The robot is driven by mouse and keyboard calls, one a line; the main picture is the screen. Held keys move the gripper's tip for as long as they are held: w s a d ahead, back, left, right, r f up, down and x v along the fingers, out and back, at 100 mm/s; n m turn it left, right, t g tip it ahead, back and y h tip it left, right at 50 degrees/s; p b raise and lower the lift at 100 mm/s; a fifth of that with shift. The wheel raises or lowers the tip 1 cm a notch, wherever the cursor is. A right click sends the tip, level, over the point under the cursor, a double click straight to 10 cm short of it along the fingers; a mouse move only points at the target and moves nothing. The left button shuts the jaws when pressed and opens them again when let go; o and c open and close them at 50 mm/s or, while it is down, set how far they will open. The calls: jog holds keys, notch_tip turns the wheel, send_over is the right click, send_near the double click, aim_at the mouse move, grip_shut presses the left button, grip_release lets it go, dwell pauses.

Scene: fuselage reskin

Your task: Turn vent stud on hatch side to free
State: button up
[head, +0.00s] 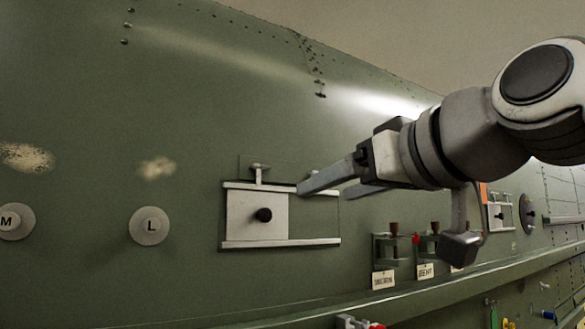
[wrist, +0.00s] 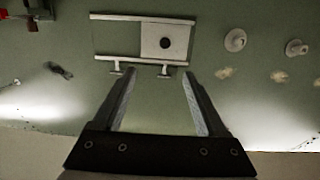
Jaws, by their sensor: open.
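A framed hatch with a pale panel (head: 257,214) and a black knob sits on the green skin; its panel also shows, upside down, in the wrist view (wrist: 163,42). A T-shaped stud (head: 259,172) stands at the hatch's upper edge; it shows in the wrist view (wrist: 163,70) between the finger lines. Which one is the vent stud I cannot tell. My gripper (head: 325,191) is open and empty by the hatch's upper right; its spread fingers also show in the wrist view (wrist: 158,73).
Round discs marked L (head: 150,225) and M (head: 14,222) are left of the hatch. Labelled brackets (head: 387,250) stand on the right, below my arm. A ledge (head: 430,290) runs along the bottom. Another small hatch (head: 499,214) is farther right. The skin above the hatch is mostly clear.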

notch_tip(320, 180, up, 6)
jog(key=y, duration=0.2)
jog(key=p, duration=0.5)
send_near(263, 165)
jog(key=shift+n+t, duration=0.3)
jog(key=shift+n, duration=0.1)
jog(key=x, duration=0.8)
jog(key=shift+a+f, duration=0.2)
jog(key=shift+b, duration=0.3)
grip_shut()
